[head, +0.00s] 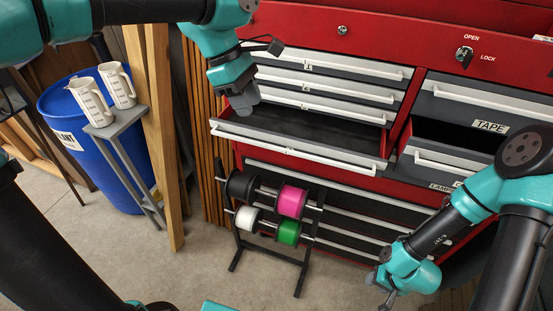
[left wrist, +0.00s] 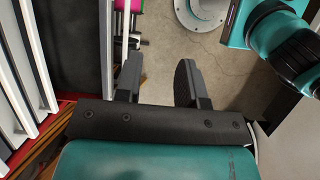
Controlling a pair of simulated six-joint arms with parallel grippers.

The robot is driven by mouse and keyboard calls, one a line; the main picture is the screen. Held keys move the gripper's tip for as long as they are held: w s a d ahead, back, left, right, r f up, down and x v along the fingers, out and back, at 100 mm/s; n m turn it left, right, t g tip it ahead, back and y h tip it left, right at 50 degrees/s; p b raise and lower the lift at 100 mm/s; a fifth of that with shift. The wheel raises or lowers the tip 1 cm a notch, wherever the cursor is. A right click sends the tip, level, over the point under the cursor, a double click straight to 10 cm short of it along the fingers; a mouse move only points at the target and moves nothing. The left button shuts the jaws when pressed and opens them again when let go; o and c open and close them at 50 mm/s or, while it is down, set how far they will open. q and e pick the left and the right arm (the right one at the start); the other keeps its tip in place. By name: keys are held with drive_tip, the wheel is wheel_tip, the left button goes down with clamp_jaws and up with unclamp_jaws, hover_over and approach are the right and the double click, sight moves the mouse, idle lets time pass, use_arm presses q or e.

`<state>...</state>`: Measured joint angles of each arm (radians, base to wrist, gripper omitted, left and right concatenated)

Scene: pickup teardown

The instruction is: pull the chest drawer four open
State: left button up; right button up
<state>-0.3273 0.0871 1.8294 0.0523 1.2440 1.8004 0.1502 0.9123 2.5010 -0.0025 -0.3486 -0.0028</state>
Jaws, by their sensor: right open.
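The red chest (head: 300,22) fills the upper right of the head view. In its left column, the fourth drawer down (head: 290,151) stands pulled out, its dark, empty inside (head: 310,125) showing below three shut drawers. Its white handle runs along the front. My left gripper (head: 243,103) points down by the left end of this drawer. In the left wrist view its fingers (left wrist: 158,78) are apart with nothing between them, and the drawer's dark inside (left wrist: 78,45) lies to their left. My right gripper (head: 386,295) is open and empty, low in front of the chest.
A right-column drawer (head: 455,135) below the TAPE drawer (head: 480,100) is also pulled out. A rack with several spools (head: 291,201) stands on the floor before the lower drawers. A blue barrel (head: 95,160) and a grey stand with two jugs (head: 117,123) are at left.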

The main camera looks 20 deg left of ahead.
use_arm(q)
drive_tip(key=x, duration=1.7)
drive_tip(key=shift+f, duration=0.1)
clamp_jaws()
idle(0.9)
drive_tip(key=c, duration=0.6)
unclamp_jaws()
drive_tip(key=o, duration=0.6)
